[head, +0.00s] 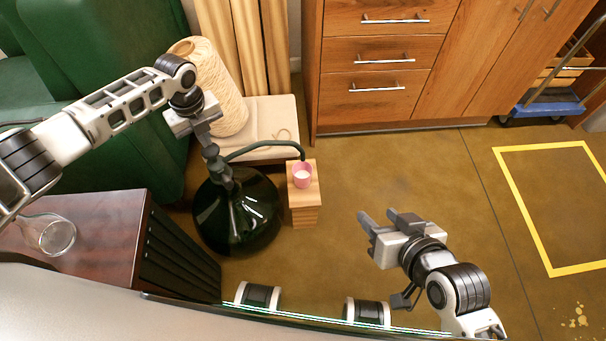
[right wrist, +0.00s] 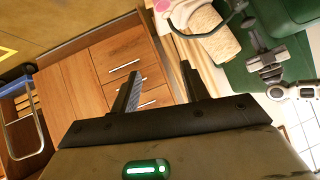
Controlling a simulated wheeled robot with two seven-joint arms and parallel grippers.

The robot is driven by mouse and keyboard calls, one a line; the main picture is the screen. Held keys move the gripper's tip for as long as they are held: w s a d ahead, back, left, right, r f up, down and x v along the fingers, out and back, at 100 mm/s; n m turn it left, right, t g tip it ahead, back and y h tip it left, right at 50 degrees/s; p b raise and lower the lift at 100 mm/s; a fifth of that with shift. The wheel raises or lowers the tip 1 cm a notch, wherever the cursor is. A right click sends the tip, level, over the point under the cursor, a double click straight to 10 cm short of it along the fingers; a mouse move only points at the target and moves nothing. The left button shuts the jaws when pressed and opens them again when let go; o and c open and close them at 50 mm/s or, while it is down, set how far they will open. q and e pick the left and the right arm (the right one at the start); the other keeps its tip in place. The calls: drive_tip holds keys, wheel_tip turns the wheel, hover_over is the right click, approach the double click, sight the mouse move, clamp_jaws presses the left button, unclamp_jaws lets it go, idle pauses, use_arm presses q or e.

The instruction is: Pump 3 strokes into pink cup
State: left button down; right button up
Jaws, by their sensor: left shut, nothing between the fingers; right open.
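A large dark green glass pump bottle (head: 240,212) stands on the floor. Its pump head (head: 211,153) carries a dark curved spout (head: 262,143) that arcs right and ends over the pink cup (head: 302,176). The cup stands upright on a small wooden block stand (head: 304,210); a pale patch shows inside it. My left gripper (head: 207,137) is shut and empty, just above the pump head; I cannot tell if it touches. It also shows in the right wrist view (right wrist: 268,73). My right gripper (head: 366,228) is open and empty, right of the stand and apart from it.
A large cream thread cone (head: 219,90) stands on a pale low platform (head: 266,118) behind the bottle. A green armchair (head: 100,40) is at left, with a dark wooden table (head: 95,215) and a glass vessel (head: 50,235). Wooden drawers (head: 385,55) stand behind.

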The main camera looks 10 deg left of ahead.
use_arm(q)
wheel_tip(320, 180, up, 2)
drive_tip(key=shift+p, duration=0.95)
drive_tip(key=shift+r+p, duration=0.3)
wheel_tip(320, 180, up, 4)
drive_tip(key=p, duration=0.3)
drive_tip(key=shift+f, duration=0.25)
use_arm(e)
drive_tip(key=s+d+r+t, duration=0.1)
drive_tip(key=d+r+t, duration=0.1)
drive_tip(key=r, duration=0.6)
drive_tip(key=shift+d+r+m+h, duration=0.25)
drive_tip(key=shift+d+m+h, duration=0.15)
drive_tip(key=shift+d, duration=0.15)
